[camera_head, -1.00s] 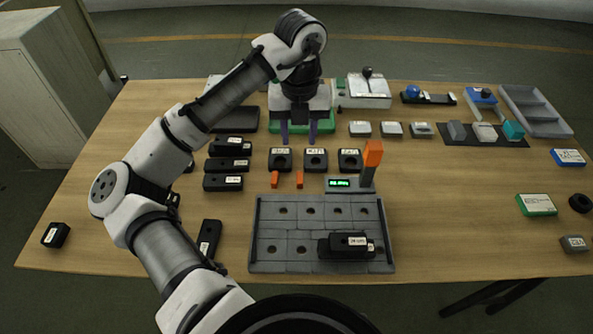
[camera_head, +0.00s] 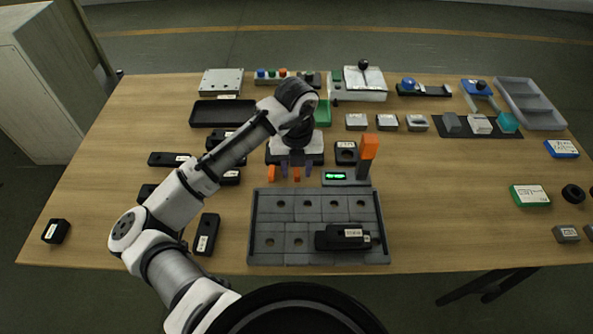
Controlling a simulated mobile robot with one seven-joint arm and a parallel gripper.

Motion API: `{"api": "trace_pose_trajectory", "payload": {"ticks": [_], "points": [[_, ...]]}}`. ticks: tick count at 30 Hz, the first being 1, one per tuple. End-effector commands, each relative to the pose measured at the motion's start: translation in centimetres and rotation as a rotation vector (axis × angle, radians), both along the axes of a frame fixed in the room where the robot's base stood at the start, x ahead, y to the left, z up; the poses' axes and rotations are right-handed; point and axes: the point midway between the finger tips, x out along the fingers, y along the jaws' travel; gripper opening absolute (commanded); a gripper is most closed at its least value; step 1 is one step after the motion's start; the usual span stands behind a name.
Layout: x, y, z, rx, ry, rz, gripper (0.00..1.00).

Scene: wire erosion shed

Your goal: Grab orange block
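Two small orange blocks lie on the table just behind the grey slotted plate: a left orange block (camera_head: 272,174) and a right orange block (camera_head: 297,175). A larger orange piece (camera_head: 369,147) tops a dark post to the right. My gripper (camera_head: 297,170) points down at the right small block.
The grey plate (camera_head: 270,206) carries a black labelled block (camera_head: 340,238). A small green display (camera_head: 335,176) stands right of the gripper. Black labelled blocks lie to the left, partly behind my arm. The table's right middle (camera_head: 440,195) is clear.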

Motion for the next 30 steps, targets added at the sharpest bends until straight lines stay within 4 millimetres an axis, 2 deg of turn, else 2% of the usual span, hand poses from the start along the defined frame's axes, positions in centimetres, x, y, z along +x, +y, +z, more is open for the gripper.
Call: {"api": "trace_pose_trajectory", "payload": {"ticks": [5, 14, 25, 30], "points": [[0.0, 0.0, 0.0, 0.000, 0.000, 0.000, 0.39], [0.0, 0.0, 0.0, 0.000, 0.000, 0.000, 0.01], [0.0, 0.0, 0.1, 0.001, 0.000, 0.000, 0.00], [0.1, 0.0, 1.2, 0.001, -0.002, 0.001, 0.00]]}}
